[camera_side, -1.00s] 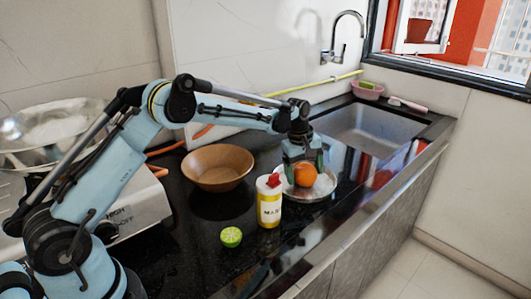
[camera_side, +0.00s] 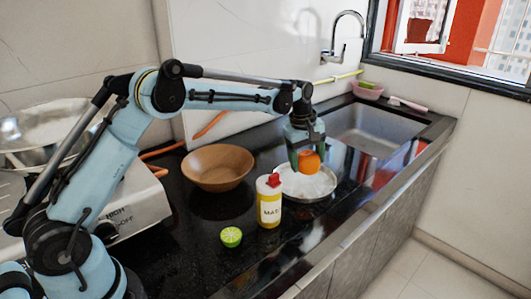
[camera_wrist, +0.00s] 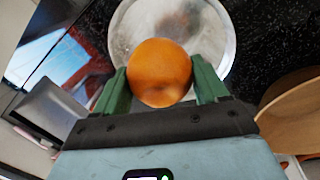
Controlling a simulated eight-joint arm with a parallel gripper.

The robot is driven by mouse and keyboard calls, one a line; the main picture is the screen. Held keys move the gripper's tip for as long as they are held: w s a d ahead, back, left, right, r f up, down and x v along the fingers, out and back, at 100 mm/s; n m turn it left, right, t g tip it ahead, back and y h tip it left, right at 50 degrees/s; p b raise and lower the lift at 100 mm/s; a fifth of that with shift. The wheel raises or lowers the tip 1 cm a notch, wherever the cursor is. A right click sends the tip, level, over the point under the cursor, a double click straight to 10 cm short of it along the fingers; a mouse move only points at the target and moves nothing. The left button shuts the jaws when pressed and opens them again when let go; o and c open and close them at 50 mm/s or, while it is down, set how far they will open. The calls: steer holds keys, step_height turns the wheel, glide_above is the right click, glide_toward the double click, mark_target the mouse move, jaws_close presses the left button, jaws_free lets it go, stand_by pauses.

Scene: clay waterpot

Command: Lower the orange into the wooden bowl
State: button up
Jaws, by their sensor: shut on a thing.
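The orange (camera_side: 309,162) is held between the green fingers of my gripper (camera_side: 307,160), above the metal plate (camera_side: 308,188). In the wrist view the orange (camera_wrist: 160,73) sits between both fingertips, with the plate (camera_wrist: 210,40) behind it. The wooden bowl (camera_side: 218,168) stands on the black counter to the left of my gripper and looks empty in the part I can see. In the wrist view part of the bowl (camera_wrist: 295,115) shows at the right edge.
A yellow bottle with a red cap (camera_side: 269,203) stands between the bowl and the plate, nearer the front. A cut lime (camera_side: 231,237) lies in front of the bowl. The sink (camera_side: 365,132) is behind at the right. A stove (camera_side: 135,205) is at the left.

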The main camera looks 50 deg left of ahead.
steer(key=s+d+r, duration=0.5)
steer(key=d+r, duration=0.1)
steer(key=d, duration=0.3)
steer(key=s+a+r, duration=0.3)
steer(key=a, duration=0.4)
steer(key=s+a+r, duration=0.2)
steer(key=s+a, duration=0.1)
steer(key=a, duration=0.4)
steer(key=s+a+f, duration=0.1)
steer(key=s+a, duration=0.2)
steer(key=a, duration=0.4)
steer(key=s+a+f, duration=0.2)
steer(key=s+a, duration=0.1)
steer(key=a, duration=0.4)
steer(key=shift+a, duration=0.15)
steer(key=shift+s+f, duration=0.1)
steer(key=shift+f, duration=0.05)
steer(key=shift+f, duration=2.9)
steer(key=shift+f, duration=1.75)
